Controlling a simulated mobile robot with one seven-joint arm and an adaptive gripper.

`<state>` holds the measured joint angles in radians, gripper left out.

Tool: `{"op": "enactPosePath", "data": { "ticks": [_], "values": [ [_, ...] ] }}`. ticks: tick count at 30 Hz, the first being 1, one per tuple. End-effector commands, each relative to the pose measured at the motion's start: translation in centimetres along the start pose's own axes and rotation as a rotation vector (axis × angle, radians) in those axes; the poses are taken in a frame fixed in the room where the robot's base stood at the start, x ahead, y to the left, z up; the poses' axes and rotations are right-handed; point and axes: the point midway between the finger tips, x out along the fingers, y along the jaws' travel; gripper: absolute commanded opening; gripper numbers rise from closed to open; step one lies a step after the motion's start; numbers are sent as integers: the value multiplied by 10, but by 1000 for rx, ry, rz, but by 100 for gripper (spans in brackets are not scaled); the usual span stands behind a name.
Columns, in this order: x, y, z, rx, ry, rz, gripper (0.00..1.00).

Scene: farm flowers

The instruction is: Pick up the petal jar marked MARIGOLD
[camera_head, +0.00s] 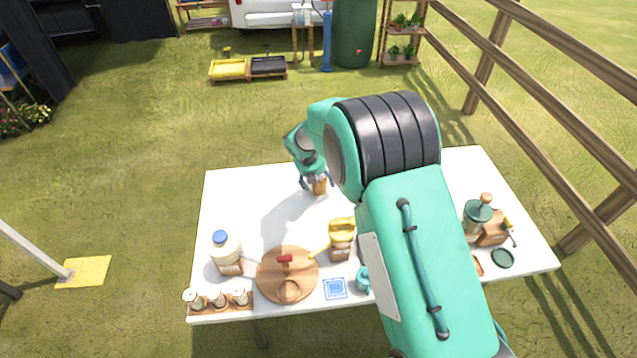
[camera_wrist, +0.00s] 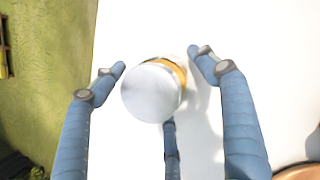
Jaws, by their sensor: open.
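A jar with a pale round lid (camera_wrist: 152,92) and an orange-yellow band stands on the white table in the wrist view. In the head view its orange-brown body (camera_head: 319,188) shows just under my gripper (camera_head: 314,180). No marking on it can be read. My gripper (camera_wrist: 158,82) is open, with its three blue fingers spread around the jar. The left and right fingers are clear of the jar; the lower finger's tip is close to its lid edge, and I cannot tell if it touches.
The white table (camera_head: 240,195) is bare around the jar. Nearer its front are a white jug with a blue cap (camera_head: 226,250), a round wooden board (camera_head: 265,280), a rack of small jars (camera_head: 207,304) and a teal cup (camera_head: 363,280). A green-topped grinder (camera_head: 477,214) stands right.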

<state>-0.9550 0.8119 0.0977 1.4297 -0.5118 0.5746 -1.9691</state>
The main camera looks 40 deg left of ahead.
Motion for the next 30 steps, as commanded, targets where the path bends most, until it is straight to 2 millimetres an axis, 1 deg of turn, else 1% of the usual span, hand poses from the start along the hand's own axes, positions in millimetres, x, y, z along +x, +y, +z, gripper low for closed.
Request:
{"op": "enactPosePath", "data": {
  "ticks": [6,11,12,13,14,23,26,30],
  "values": [
    [0,0,0,0,0,0,73],
    [0,0,0,0,0,0,41],
    [0,0,0,0,0,0,33],
    [0,0,0,0,0,0,27],
    [0,0,0,0,0,0,24],
    [-2,0,1,0,-1,1,23],
    [-5,0,3,0,-1,1,23],
    [-16,1,7,0,-3,2,22]
  ]
}}
